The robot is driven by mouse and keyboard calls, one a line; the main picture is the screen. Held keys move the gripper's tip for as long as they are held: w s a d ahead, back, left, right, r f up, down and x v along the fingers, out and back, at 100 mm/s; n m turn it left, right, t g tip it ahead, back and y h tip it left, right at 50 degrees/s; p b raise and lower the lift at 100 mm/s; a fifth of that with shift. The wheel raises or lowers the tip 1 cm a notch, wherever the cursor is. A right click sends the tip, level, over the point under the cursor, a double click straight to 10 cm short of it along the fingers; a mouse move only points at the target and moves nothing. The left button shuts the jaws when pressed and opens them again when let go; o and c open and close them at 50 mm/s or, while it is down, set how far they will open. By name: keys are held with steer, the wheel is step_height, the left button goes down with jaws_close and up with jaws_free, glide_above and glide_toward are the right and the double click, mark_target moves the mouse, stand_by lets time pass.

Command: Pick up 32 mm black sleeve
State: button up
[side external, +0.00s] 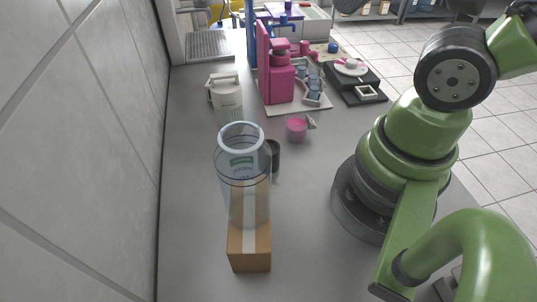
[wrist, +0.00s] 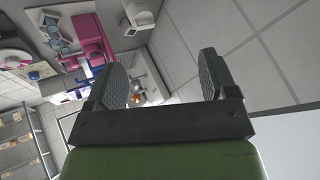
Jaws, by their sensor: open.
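A small dark cylinder (side external: 273,155), likely the black sleeve, stands on the grey counter in the side external view. It is just right of a large clear container, which hides part of its left side. Its size cannot be read. I cannot make it out in the wrist view. My gripper (wrist: 163,75) shows in the wrist view with its two dark pads wide apart and nothing between them. It is tilted towards the room, with the pink machine and the wall beyond. In the side external view my gripper is out of frame.
The clear container (side external: 243,170) stands by a cardboard box (side external: 250,247). A pink cup (side external: 297,129), a white jug (side external: 226,92) and a pink machine (side external: 276,75) stand farther back. A black scale (side external: 357,84) is at back right. A tiled wall (side external: 80,150) borders the left.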

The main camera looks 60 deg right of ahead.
steer(key=shift+c, duration=0.2)
steer(key=m+g+h, duration=0.1)
steer(key=m+g, duration=0.1)
steer(key=g, duration=0.2)
glide_above(275, 147)
step_height(275, 147, down, 9)
steer(key=f+g, duration=0.1)
steer(key=f, duration=0.2)
steer(key=w+f+g, duration=0.1)
steer(key=f, duration=0.3)
steer(key=f+g+h, duration=0.1)
steer(key=f, duration=0.3)
steer(key=shift+w+m, duration=0.2)
steer(key=shift+m, duration=0.1)
step_height(275, 147, down, 5)
steer(key=shift+s+a+f, duration=0.1)
steer(key=shift+f, duration=0.05)
steer(key=shift+s+a+f, duration=0.1)
steer(key=shift+f, duration=1.25)
steer(key=shift+s+a+f, duration=0.1)
steer(key=shift+f, duration=1.25)
steer(key=c, duration=1)
